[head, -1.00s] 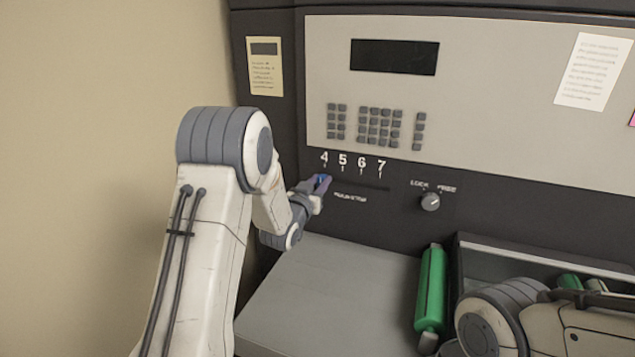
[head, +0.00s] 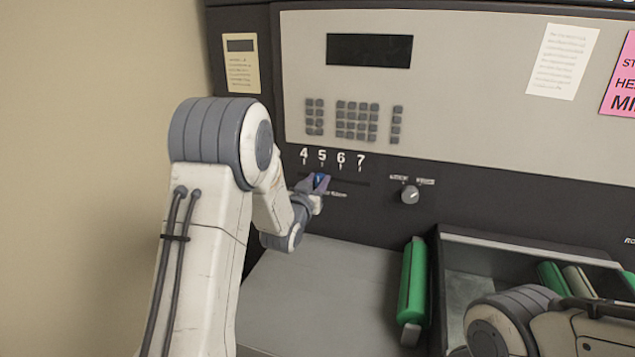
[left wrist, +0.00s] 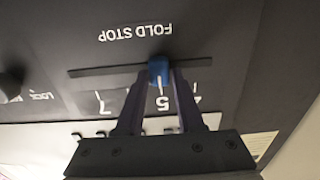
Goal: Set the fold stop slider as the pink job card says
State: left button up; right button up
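The blue fold stop slider knob (left wrist: 159,70) sits in its slot at the 5 mark, its white line close to in line with the 5 (left wrist: 162,103). In the head view the blue knob (head: 320,179) shows just below the 5. My left gripper (head: 318,184) is shut on it, one dark purple finger on each side; the fingers show in the left wrist view (left wrist: 159,78). The pink job card (head: 621,80) is cut off at the right edge; only "ST", "HE" and "MI" show, so its setting cannot be read. My right gripper is out of view.
A LOCK/FREE knob (head: 410,194) sits right of the slot; its pointer seems turned toward FREE. A keypad (head: 356,120) and dark display (head: 369,50) are above. A grey shelf (head: 320,290) below is clear.

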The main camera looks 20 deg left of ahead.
pick_arm(q)
jog(key=shift+o, duration=0.9)
jog(key=s+b, duration=0.2)
jog(key=s, duration=0.8)
jog(key=shift+s+d+b, duration=0.25)
jog(key=shift+b, duration=0.05)
jog(key=s+d+f+m+g+h+p, duration=0.1)
jog(key=s+d+f+m+g+h, duration=0.15)
jog(key=s+d+g, duration=0.45)
jog(key=s+d+f+m+g+h+p, duration=0.1)
jog(key=s+d+f+g, duration=0.2)
jog(key=d, duration=0.8)
jog(key=s+d+m+g+p, duration=0.1)
jog(key=s+g, duration=0.3)
jog(key=s, duration=0.7)
jog(key=s+d+m+g+y, duration=0.1)
jog(key=s+d+m+g, duration=0.1)
jog(key=s, duration=1)
jog(key=shift+s+d+f+m+g+p, duration=0.25)
jog(key=shift+f+m+g+p, duration=0.2)
jog(key=shift+m+g, duration=0.45)
